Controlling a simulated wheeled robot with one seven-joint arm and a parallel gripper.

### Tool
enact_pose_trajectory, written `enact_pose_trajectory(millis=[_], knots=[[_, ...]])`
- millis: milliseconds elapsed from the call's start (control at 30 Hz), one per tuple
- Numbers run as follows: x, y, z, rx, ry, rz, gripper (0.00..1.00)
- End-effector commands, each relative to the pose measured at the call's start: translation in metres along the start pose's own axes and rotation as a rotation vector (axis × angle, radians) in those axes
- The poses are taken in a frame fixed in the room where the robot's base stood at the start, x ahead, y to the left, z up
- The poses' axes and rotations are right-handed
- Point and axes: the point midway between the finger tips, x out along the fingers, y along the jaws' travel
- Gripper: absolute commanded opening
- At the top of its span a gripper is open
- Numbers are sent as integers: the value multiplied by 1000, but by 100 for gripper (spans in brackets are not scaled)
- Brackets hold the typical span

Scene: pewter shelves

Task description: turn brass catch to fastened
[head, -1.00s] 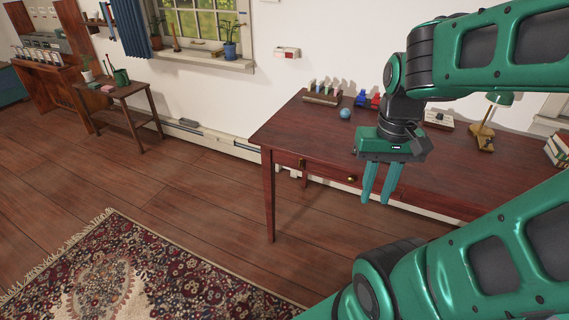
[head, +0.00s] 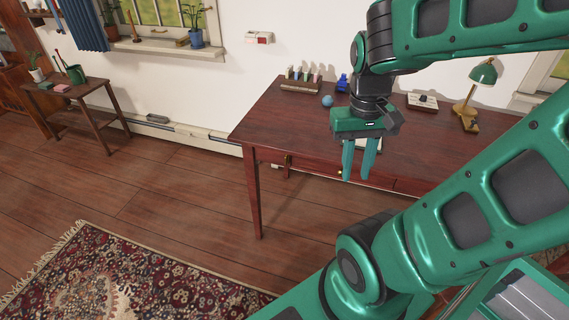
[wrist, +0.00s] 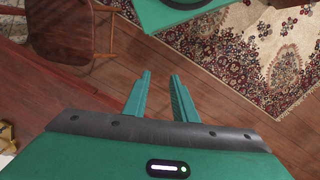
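My gripper (head: 357,177) hangs in front of the red-brown desk (head: 285,120) in the head view, fingers pointing down. In the wrist view the two green fingers (wrist: 160,76) stand apart with an empty gap between them, over bare floor. No brass catch can be made out for certain.
The desk carries a rack of small bottles (head: 301,85), a blue ball (head: 327,101) and a green lamp (head: 483,73). A side table (head: 75,100) stands at left. A patterned rug (head: 130,275) lies in front. The wrist view shows a wooden chair (wrist: 75,38). Floor left of the desk is clear.

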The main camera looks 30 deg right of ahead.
Motion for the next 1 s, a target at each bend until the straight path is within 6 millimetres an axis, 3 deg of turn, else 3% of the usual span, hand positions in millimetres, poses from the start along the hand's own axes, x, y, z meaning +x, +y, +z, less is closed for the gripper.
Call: enact_pose_trajectory(millis=[400,1000], knots=[[65,-9,-73,-296,-96,306,25],[149,-35,-162,-873,-187,878,25]])
